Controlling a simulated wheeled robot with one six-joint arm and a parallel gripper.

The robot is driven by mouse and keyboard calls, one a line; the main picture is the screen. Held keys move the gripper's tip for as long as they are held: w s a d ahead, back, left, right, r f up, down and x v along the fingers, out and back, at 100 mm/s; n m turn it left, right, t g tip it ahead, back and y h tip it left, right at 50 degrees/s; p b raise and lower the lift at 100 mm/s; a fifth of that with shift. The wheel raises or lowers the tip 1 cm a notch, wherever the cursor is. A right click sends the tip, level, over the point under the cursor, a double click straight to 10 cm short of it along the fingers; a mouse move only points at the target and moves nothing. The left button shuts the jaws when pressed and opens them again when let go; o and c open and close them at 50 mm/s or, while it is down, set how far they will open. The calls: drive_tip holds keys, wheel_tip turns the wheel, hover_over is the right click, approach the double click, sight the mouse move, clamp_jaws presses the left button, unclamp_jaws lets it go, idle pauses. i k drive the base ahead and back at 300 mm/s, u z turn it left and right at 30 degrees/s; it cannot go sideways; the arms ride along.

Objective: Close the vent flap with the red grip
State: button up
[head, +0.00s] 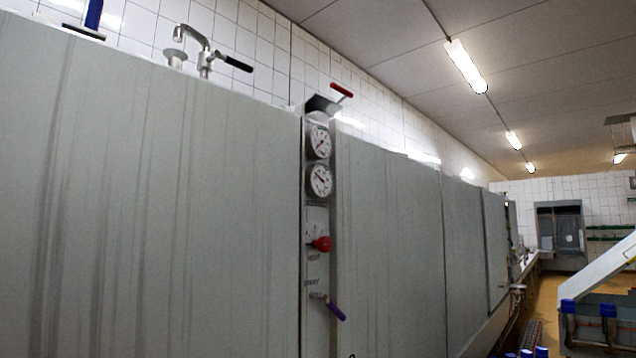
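The vent flap (320,104) is at the top of a narrow metal panel, near the middle of the head view. It is a small dark grey plate that stands tilted up, so it looks open. Its red grip (342,90) is a short bar sticking out at the flap's upper right. The flap's hinge is too small to make out. My gripper is not in the view, and nothing touches the flap or its grip.
Below the flap, the panel (316,215) carries two round gauges (320,160), a red knob (322,244) and a purple-handled lever (335,311). Large grey walls (150,200) flank it. A tap with a black handle (237,64) stands upper left. An aisle (545,290) runs right.

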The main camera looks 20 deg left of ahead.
sight(316, 101)
drive_tip(key=z, duration=1)
drive_tip(key=i, duration=1.1)
drive_tip(key=u, duration=2.4)
